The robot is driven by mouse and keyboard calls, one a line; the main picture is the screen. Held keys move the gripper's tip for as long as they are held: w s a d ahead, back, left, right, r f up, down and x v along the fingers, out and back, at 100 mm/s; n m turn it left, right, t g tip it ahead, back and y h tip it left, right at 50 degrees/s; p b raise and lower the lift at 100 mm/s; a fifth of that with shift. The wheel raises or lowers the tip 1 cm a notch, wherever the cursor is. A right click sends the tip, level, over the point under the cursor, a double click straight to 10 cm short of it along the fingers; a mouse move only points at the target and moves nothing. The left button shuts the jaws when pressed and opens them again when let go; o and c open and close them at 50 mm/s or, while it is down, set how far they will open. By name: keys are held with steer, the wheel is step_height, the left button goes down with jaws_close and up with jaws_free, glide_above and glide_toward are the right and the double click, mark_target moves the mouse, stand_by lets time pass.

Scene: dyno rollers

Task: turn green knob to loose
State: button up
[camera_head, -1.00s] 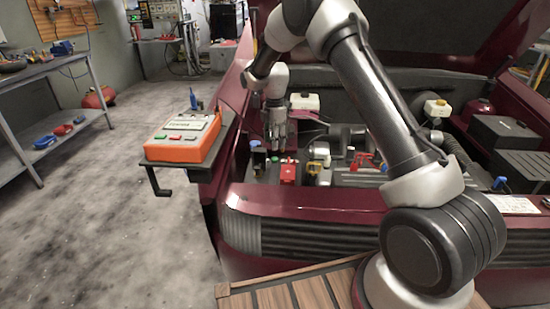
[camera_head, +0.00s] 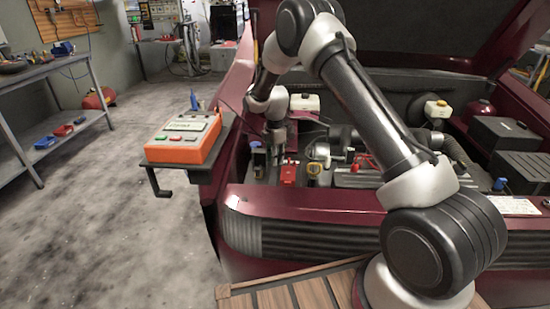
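My gripper (camera_head: 277,157) points down into the front left of the engine bay, just left of a red block (camera_head: 288,174). It is small and dark here, and I cannot tell whether its fingers are open or shut. The green knob does not show now; the gripper seems to cover the place where a small green spot showed earlier. I cannot tell whether the gripper touches the knob.
A blue-topped part (camera_head: 256,158) stands close left of the gripper, and a yellow-ringed part (camera_head: 313,169) stands right of the red block. The maroon car's front edge (camera_head: 300,198) lies nearer. An orange tester (camera_head: 184,142) rests on a side shelf.

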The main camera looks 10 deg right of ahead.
jaws_close()
steer(key=shift+m, duration=3)
steer(key=o, duration=0.7)
jaws_free()
steer(key=shift+o, duration=0.2)
step_height(320, 180, up, 12)
